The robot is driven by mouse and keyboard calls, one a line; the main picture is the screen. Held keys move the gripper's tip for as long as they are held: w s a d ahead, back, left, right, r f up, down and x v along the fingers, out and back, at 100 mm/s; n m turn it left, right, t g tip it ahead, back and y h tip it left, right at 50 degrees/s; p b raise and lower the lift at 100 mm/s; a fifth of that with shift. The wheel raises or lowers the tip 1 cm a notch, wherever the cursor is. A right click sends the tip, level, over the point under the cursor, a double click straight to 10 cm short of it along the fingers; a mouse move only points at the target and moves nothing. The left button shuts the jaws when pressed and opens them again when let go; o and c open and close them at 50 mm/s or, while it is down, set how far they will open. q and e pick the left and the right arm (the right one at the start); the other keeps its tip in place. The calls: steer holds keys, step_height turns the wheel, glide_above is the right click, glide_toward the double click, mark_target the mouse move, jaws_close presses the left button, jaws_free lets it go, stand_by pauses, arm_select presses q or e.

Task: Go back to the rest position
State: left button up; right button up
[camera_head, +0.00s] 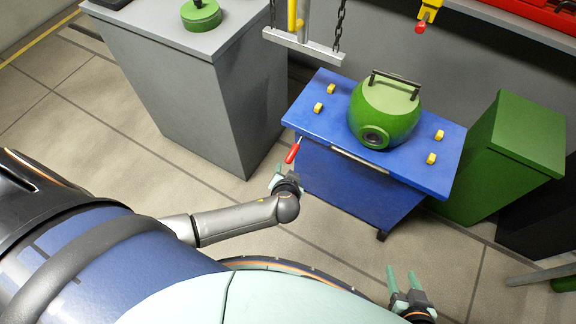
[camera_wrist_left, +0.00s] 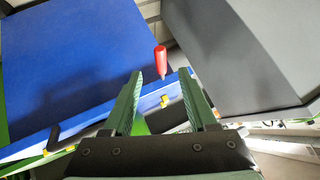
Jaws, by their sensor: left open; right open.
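My left gripper (camera_head: 277,176) is open, low in front of the left edge of the blue table (camera_head: 318,108). A red-handled tool (camera_head: 292,151) with a thin shaft shows by that table edge, close to the gripper's fingertips. In the left wrist view the red handle (camera_wrist_left: 160,56) appears beyond the two green fingers, in line with the gap between them. The fingers are apart and not closed on it. What supports the tool I cannot tell. My right gripper (camera_head: 401,272) is open and empty at the lower right, over the floor.
A green round case (camera_head: 384,112) with a black handle stands on the blue table, with several yellow blocks around it. A grey cabinet (camera_head: 190,85) stands left, a green box (camera_head: 520,135) right. A grey bar (camera_head: 303,45) hangs on chains above the table's back left.

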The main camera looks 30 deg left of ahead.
stand_by(0.7)
arm_select(q)
steer(key=s+d+g+h+p, duration=0.2)
steer(key=s+d+h, duration=0.35)
steer(key=s, duration=0.55)
steer(key=s+a+r+t, duration=0.2)
steer(key=s+r, duration=0.1)
steer(key=r, duration=0.4)
steer(key=shift+s+a+m+t+h+p, duration=0.2)
steer(key=shift+a+m+t+h+p, duration=0.15)
steer(key=shift+m+h, duration=0.1)
steer(key=shift+d, duration=0.1)
stand_by(0.7)
